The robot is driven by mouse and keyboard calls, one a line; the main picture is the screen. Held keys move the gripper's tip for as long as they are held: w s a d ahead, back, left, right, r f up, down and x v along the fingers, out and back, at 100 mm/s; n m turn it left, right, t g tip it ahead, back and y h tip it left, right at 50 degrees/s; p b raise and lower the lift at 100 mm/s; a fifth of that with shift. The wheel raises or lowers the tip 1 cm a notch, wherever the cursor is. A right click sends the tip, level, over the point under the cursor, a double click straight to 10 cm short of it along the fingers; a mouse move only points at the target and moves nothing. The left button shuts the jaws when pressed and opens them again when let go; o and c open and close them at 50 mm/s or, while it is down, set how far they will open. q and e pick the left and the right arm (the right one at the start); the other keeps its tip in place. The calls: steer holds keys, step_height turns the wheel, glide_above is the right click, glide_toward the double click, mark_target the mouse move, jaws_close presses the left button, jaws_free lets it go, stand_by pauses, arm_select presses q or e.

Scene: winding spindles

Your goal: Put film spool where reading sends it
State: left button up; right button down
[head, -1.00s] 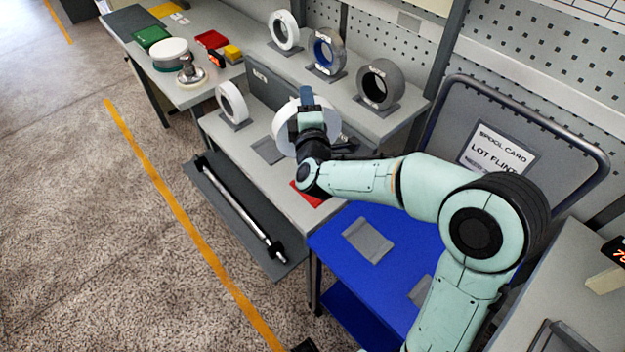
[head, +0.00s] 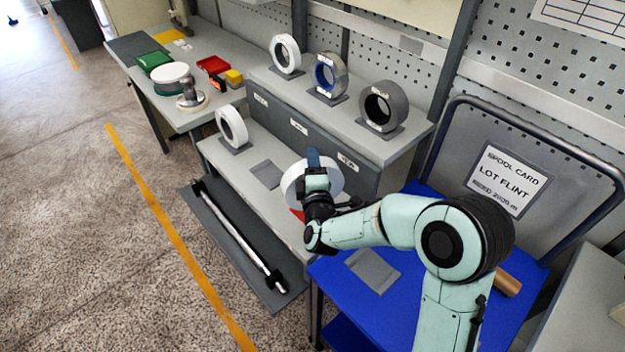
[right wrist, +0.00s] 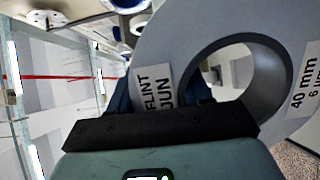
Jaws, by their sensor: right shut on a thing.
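My right gripper (head: 313,160) is shut on a pale film spool (head: 290,186), a broad upright ring held above the right end of the grey lower bench shelf. The gripper hides part of it. In the right wrist view the spool (right wrist: 200,35) fills much of the picture. Its labels read "FLINT JUN" and "40 mm", with "6 µm" below. A spool card (head: 508,179) on the blue cart's back panel reads "SPOOL CARD, LOT FLINT"; its third line is too blurred to read surely. My left gripper is not in view.
Three spools stand on the upper shelf: white (head: 285,53), blue-cored (head: 328,75), dark grey (head: 383,105). Another white spool (head: 231,126) stands below, beside an empty grey plate (head: 267,174). The blue cart (head: 335,275) bears another plate (head: 372,270). A shaft (head: 240,235) lies on the low ledge.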

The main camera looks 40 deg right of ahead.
steer(key=shift+f+b, duration=0.35)
steer(key=shift+f, duration=1.9)
steer(key=c, duration=0.9)
jaws_free()
steer(key=shift+f, duration=0.2)
steer(key=o, duration=0.4)
steer(key=shift+r, duration=0.25)
